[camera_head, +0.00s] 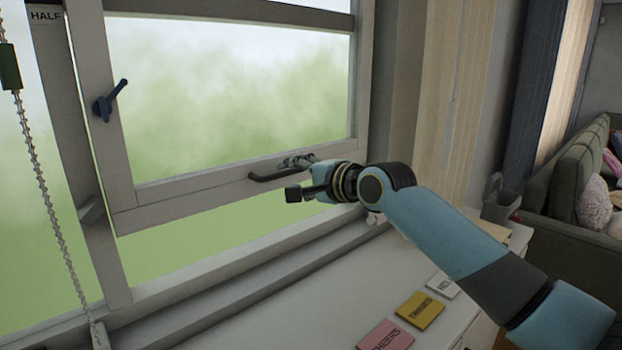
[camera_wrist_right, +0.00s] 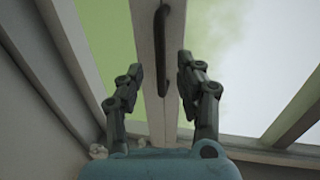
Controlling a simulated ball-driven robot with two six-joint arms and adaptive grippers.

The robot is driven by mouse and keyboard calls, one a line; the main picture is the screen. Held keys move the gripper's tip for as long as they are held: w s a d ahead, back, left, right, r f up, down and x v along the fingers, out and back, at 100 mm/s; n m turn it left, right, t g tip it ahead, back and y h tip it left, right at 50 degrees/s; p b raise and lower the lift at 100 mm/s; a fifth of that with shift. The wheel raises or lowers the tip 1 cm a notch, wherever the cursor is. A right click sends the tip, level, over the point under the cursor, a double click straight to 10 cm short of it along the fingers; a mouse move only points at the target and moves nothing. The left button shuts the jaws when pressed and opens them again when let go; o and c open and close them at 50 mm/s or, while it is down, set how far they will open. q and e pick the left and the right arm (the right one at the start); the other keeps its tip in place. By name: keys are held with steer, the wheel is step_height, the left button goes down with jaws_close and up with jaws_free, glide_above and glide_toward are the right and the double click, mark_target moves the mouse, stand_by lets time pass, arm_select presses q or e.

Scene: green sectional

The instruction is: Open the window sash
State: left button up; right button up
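The window sash (camera_head: 195,194) is a pale frame around a large pane, and green shows through a gap below its bottom rail. A dark bar handle (camera_head: 262,178) is on the bottom rail; it also shows in the right wrist view (camera_wrist_right: 161,50). My right gripper (camera_head: 294,178) is at the handle's right end in the head view. In the wrist view its two fingers (camera_wrist_right: 161,70) are spread on either side of the handle and rail, with space between. Contact with the handle cannot be told. A dark blue latch (camera_head: 108,101) sits on the left stile. My left gripper is out of view.
A beaded chain (camera_head: 45,190) with a green piece hangs at the left. A "HALF" label (camera_head: 45,16) is on the frame. Pink (camera_head: 386,336), yellow (camera_head: 420,310) and white (camera_head: 444,284) cards lie on the white surface below. A grey bin (camera_head: 500,203) and green sofa (camera_head: 565,180) stand right.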

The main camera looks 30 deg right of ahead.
steer(key=a+v, duration=0.1)
steer(key=v, duration=0.5)
steer(key=shift+d, duration=0.55)
steer(key=shift+s, duration=0.2)
